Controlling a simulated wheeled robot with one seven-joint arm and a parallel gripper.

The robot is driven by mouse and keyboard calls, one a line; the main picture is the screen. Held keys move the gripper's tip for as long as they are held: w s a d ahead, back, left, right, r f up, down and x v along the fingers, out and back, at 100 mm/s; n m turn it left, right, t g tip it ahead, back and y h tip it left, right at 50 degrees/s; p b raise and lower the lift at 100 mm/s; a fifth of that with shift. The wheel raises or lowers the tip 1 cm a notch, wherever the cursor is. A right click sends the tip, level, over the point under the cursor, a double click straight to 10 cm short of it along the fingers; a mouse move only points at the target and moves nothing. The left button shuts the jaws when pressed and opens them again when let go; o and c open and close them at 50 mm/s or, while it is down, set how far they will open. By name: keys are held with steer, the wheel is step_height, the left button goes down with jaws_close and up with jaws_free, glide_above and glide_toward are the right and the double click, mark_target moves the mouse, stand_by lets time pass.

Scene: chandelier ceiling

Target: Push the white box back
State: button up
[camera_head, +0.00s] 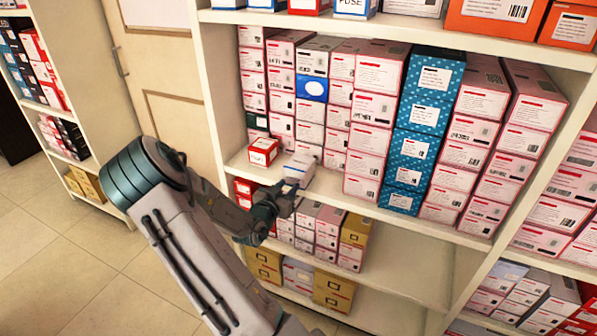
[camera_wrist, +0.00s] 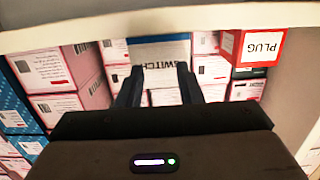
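The white box (camera_head: 299,168), with a blue edge, sits near the front edge of the shelf, ahead of the stacks of boxes. In the wrist view, the white box (camera_wrist: 160,52) reads SWITCH and lies just beyond the fingertips. My gripper (camera_head: 287,192) is at the shelf front, close to the white box. In the wrist view, my gripper (camera_wrist: 159,78) has two dark fingers apart with a gap between them. The fingertips overlap the box's near edge in the picture; I cannot tell whether they touch it.
A red and white box (camera_head: 263,151) marked PLUG in the wrist view (camera_wrist: 258,46) stands beside the white box. Pink and white stacks (camera_head: 370,125) and a teal stack (camera_head: 415,130) fill the shelf to the right. Lower shelves hold more boxes. Floor (camera_head: 60,240) is open at left.

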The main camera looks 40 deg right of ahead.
mark_target(294, 170)
steer(key=shift+r+b+x, duration=0.15)
steer(key=shift+b+x, duration=0.5)
steer(key=shift+x, duration=0.95)
steer(key=shift+r+b+x, duration=0.2)
steer(key=shift+b+x, duration=0.4)
steer(key=shift+x, duration=1)
steer(key=shift+s+a+r+p, duration=0.15)
steer(key=shift+a+r+p, duration=0.3)
steer(key=shift+r, duration=0.3)
steer(key=shift+s+a+r+p, duration=0.15)
steer(key=shift+a+r+p, duration=0.25)
steer(key=shift+r, duration=0.4)
steer(key=f+p+v, duration=0.1)
steer(key=v, duration=1.3)
steer(key=shift+s+a+f, duration=0.25)
steer(key=shift+a+f, duration=0.05)
steer(key=shift+a, duration=0.1)
